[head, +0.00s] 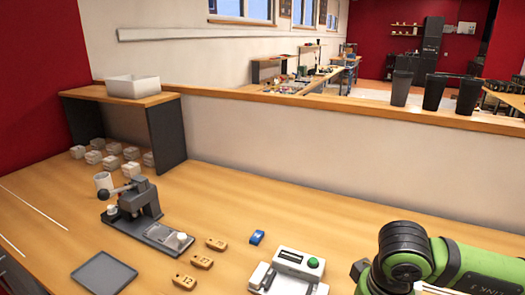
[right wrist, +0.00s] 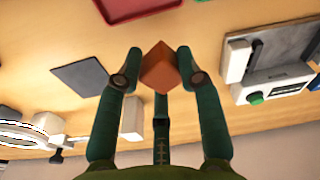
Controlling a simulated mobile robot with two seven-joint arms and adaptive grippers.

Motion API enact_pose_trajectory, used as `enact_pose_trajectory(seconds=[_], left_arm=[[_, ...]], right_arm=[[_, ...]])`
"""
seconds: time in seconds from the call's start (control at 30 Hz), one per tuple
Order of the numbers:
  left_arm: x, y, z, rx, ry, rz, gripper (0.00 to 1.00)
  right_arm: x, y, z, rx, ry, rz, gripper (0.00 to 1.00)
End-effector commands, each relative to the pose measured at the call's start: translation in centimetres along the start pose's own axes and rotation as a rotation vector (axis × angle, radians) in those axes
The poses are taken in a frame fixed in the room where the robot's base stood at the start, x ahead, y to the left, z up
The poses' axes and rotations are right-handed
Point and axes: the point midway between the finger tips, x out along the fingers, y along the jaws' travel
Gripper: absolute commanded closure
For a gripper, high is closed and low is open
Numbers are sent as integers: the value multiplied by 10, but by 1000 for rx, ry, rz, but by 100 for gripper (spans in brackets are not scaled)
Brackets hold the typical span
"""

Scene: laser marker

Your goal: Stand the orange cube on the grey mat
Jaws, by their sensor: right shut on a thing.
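The orange cube (right wrist: 159,68) is held between the fingertips of my right gripper (right wrist: 158,72) in the right wrist view, with a corner edge facing the camera. The cube is in the air, apart from the mat. The grey mat (head: 104,272) lies flat and empty at the front left of the table in the head view. What looks like the same mat shows in the right wrist view (right wrist: 80,77), to the left of the gripper. In the head view the right arm is at the lower right, and the cube does not show. My left gripper is not in view.
A grey press (head: 140,205) stands behind the mat. Several wooden tags (head: 201,262), a blue block (head: 257,237) and a white device with a green button (head: 292,262) are to the right. A red-rimmed tray (right wrist: 140,14) is at the wrist view's top.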

Motion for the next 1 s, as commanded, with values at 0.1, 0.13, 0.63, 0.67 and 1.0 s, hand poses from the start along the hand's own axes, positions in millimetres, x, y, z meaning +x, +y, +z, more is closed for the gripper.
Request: enact_pose_trajectory(seconds=[0.1,0.13,0.63,0.67,1.0], left_arm=[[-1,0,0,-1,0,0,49],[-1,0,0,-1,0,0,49],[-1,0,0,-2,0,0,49],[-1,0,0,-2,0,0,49],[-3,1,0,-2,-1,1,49]], right_arm=[[3,-7,6,-99,2,-13,84],[3,-8,7,-112,3,-16,84],[4,-9,8,-132,3,-17,84],[3,-9,8,-132,3,-17,84],[2,-10,6,-123,-1,-17,84]])
